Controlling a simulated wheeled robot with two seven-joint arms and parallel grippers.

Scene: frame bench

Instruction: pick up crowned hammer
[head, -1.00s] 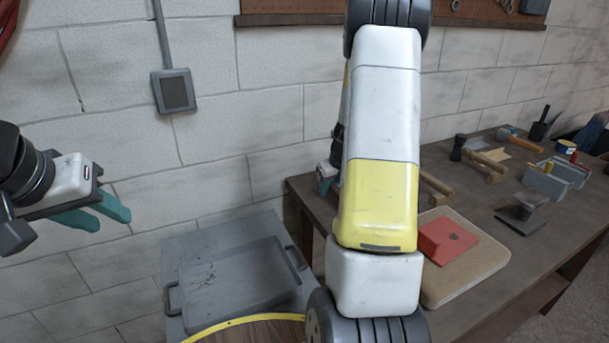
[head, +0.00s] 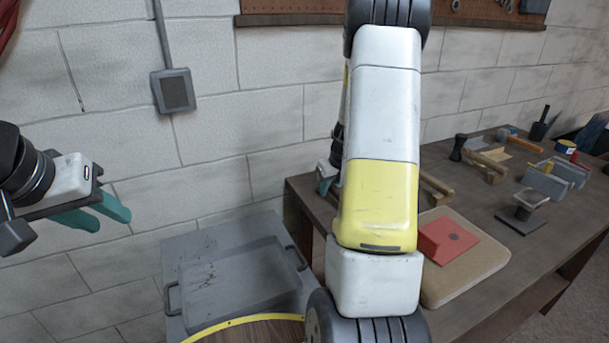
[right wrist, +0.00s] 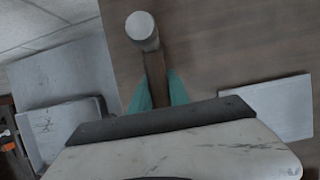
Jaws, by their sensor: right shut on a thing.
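A hammer with a round, pale grey head (right wrist: 142,28) and a brown wooden handle (right wrist: 157,72) shows in the right wrist view, over the dark wooden bench top. My right gripper (right wrist: 158,92) has its teal fingers on both sides of the handle and is shut on it. The hammer's far side and lower handle are hidden. In the head view my right arm covers most of that area, and only a bit of my right gripper (head: 325,182) shows at the bench's left end. My left gripper (head: 108,220) is empty and open, in front of the wall at left.
A grey tray (head: 235,280) stands lower left of the bench. A pegboard hangs above.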

